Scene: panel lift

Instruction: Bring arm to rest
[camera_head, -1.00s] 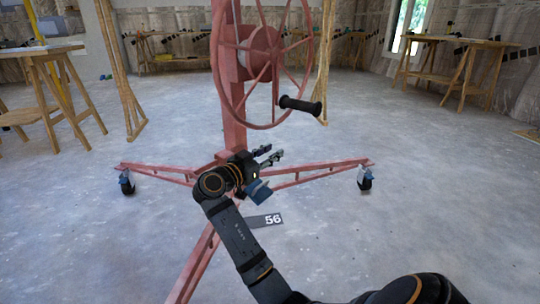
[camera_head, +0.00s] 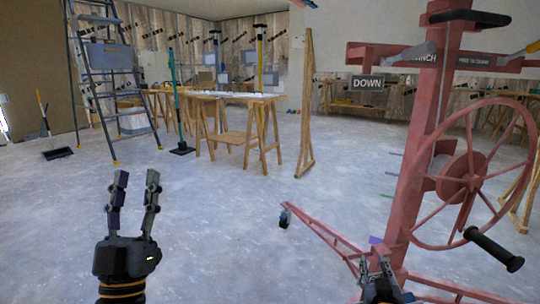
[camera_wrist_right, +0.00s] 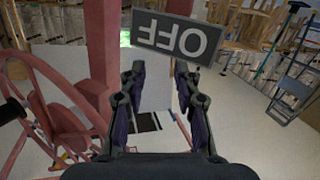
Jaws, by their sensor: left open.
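The red panel lift (camera_head: 425,140) stands at the right in the head view, with its spoked wheel (camera_head: 466,181) and black crank handle (camera_head: 493,248). My left gripper (camera_head: 137,180) is at the lower left, pointing up, its two fingers apart and empty, well away from the lift. My right gripper (camera_head: 374,264) is low in front of the lift's post, left of the wheel. In the right wrist view its fingers (camera_wrist_right: 159,70) are apart with nothing between them. The wheel (camera_wrist_right: 55,110) shows there at the left.
A DOWN sign (camera_head: 367,84) hangs on the lift; an OFF sign (camera_wrist_right: 170,38) shows upside down in the wrist view. A red lift leg (camera_head: 330,238) reaches left on the floor. A ladder (camera_head: 105,80) and a wooden table (camera_head: 235,97) stand behind. Floor between is clear.

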